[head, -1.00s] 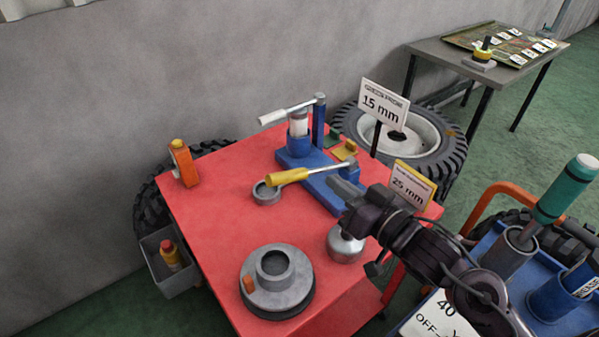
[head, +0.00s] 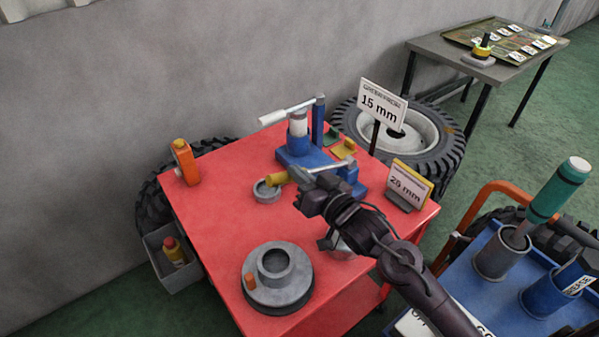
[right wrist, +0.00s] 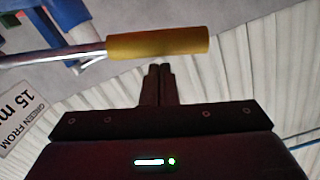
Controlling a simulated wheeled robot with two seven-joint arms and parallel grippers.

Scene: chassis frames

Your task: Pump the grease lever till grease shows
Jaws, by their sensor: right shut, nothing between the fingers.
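A blue pump-like fixture (head: 296,152) stands at the back of the red table. It has a white-handled lever (head: 285,113) at the rear and a yellow-handled lever (head: 277,179) at the front. My right gripper (head: 300,176) is shut and empty, close beside the yellow handle and partly covering its lever in the head view. In the right wrist view the shut fingertips (right wrist: 160,70) point at the yellow handle (right wrist: 158,43), apart from it in the picture; I cannot tell whether they touch. No grease can be made out. My left gripper is not in view.
A grey ring (head: 266,192) lies below the yellow handle. A grey hub (head: 278,285) stands at the table's front. Signs reading 15 mm (head: 382,105) and 25 mm (head: 410,183) stand at the right. An orange bottle (head: 185,162) is at the left. The table's left middle is clear.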

